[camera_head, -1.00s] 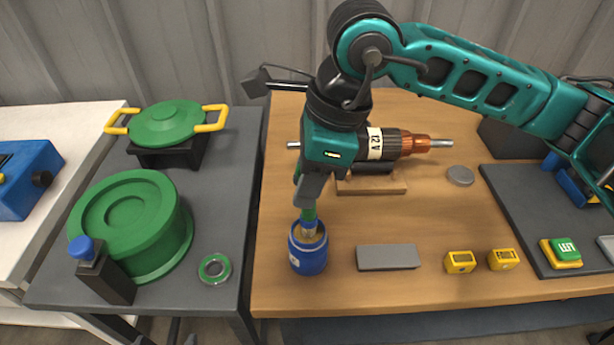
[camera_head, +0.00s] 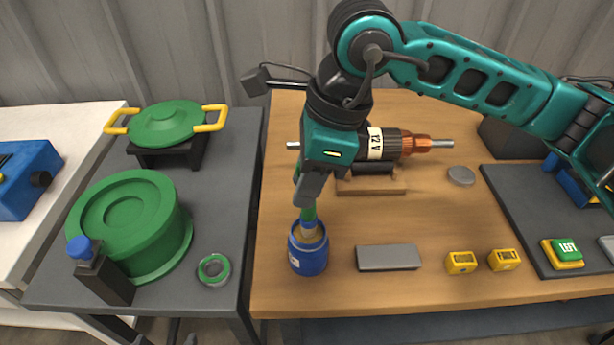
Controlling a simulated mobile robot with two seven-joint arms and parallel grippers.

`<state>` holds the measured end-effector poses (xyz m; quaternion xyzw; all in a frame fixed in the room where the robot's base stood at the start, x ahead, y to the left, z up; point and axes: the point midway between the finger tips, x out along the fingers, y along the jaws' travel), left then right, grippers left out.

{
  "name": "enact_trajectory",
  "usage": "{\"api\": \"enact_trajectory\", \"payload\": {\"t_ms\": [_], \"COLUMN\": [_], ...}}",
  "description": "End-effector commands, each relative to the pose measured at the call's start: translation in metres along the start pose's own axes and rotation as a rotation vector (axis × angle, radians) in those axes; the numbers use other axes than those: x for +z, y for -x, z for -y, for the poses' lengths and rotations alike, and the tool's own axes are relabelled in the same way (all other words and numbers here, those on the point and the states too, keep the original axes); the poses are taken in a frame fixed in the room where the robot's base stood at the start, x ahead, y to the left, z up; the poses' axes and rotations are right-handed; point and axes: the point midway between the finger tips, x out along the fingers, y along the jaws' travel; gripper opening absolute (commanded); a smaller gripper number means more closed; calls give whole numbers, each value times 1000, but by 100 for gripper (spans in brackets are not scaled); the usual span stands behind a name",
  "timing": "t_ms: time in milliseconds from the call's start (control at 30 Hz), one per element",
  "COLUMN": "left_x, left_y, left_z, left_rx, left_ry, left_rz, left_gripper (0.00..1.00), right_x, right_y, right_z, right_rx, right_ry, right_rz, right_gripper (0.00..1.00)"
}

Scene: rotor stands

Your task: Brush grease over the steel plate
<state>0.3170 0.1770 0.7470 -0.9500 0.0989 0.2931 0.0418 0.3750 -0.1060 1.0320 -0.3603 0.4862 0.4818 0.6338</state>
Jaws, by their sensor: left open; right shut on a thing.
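The steel plate (camera_head: 388,257) is a flat grey block lying on the wooden table, right of the grease pot. The blue grease pot (camera_head: 308,256) stands near the table's front edge. My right gripper (camera_head: 307,190) is shut on the green handle of the brush (camera_head: 308,214), directly above the pot. The brush points down with its lower end inside the pot, so its bristles are hidden. My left gripper (camera_head: 167,341) shows only as dark fingertips, apart and empty, at the bottom edge.
A rotor (camera_head: 390,145) rests on a wooden stand behind the plate. Two yellow blocks (camera_head: 461,262) sit right of the plate, and a grey disc (camera_head: 461,175) lies behind them. A green drum (camera_head: 130,220) and a ring (camera_head: 214,269) are on the left dark table.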

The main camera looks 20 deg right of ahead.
Motion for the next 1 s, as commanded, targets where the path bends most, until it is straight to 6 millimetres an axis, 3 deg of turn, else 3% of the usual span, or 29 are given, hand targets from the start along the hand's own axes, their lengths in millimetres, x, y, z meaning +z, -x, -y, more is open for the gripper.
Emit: {"api": "enact_trajectory", "payload": {"t_ms": [1000], "left_x": [7], "left_y": [-1], "left_z": [-1], "left_rx": [1], "left_ry": [1], "left_rz": [7], "left_gripper": [88], "right_x": [-2], "right_y": [-3], "right_z": [-1], "right_rx": [7], "right_ry": [0], "right_rz": [-6], "right_gripper": [0]}}
